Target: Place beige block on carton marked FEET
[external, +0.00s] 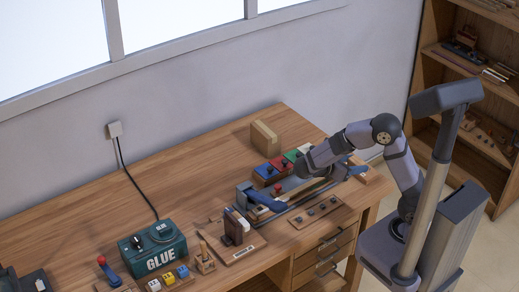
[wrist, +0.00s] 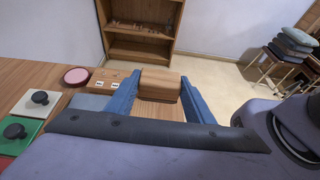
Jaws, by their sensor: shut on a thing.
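My gripper (wrist: 160,99) has blue fingers on both sides of a tan-brown block (wrist: 160,83), shut on it. I cannot tell for sure that this is the beige block. In the external view my gripper (external: 357,171) is low at the right end of the bench, and a tan piece (external: 374,176) shows just beyond its fingers. A beige box-like thing with a paler band (external: 264,139) stands at the back of the bench, left of my gripper. It may be the carton; no FEET marking is readable.
Red, blue and green pads with dark knobs (external: 271,172) lie left of my gripper. A pink round dish (wrist: 77,76) is near the fingers.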

